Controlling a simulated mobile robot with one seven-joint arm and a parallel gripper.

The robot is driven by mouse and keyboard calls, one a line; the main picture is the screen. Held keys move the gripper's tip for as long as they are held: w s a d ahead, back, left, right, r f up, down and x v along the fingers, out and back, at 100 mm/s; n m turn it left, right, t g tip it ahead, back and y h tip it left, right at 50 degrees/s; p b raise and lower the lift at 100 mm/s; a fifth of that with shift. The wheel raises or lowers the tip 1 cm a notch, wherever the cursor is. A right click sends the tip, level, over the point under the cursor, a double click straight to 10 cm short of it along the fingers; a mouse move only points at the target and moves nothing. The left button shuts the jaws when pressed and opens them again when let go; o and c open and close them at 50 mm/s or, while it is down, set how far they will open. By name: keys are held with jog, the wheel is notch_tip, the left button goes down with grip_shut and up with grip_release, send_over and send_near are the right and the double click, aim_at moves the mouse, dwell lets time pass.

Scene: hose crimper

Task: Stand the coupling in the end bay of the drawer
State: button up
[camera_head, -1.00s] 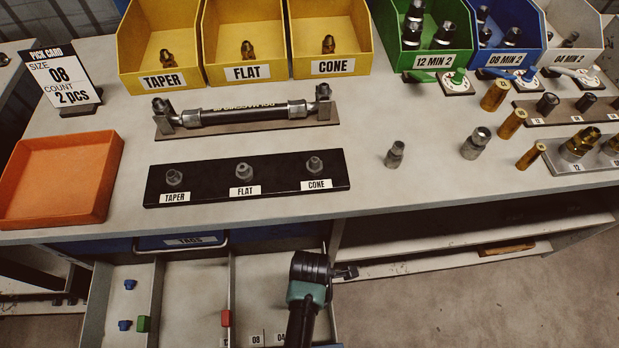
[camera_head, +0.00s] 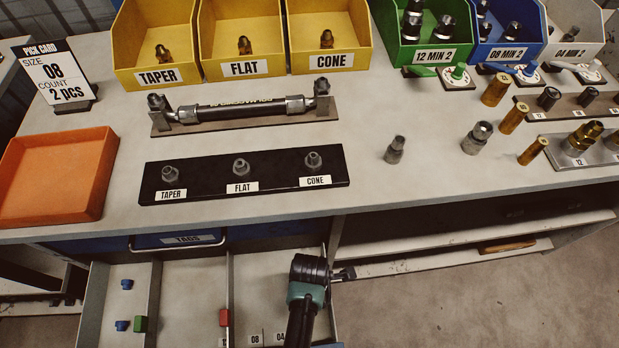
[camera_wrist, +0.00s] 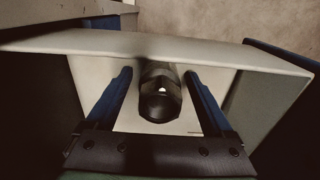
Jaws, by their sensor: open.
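A dark coupling with a hex end (camera_wrist: 160,102) shows in the wrist view between the two blue fingers of my gripper (camera_wrist: 159,74). The fingers are open, with a gap on each side of it. Pale walls stand around it, with a light floor beneath. It looks roughly upright, but whether its base rests on the floor is hidden. In the head view my gripper (camera_head: 342,273) is at the right side of the open drawer (camera_head: 191,290), by its right-hand bay. The coupling is hidden there.
An orange tray (camera_head: 103,187) and black rack (camera_head: 330,180) sit above. Open floor (camera_head: 500,295) lies right.

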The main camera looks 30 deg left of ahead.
jog(key=shift+r, duration=0.1)
notch_tip(320, 180, up, 12)
jog(key=p, duration=0.3)
jog(key=shift+r+p, duration=0.1)
jog(key=shift+p, duration=0.2)
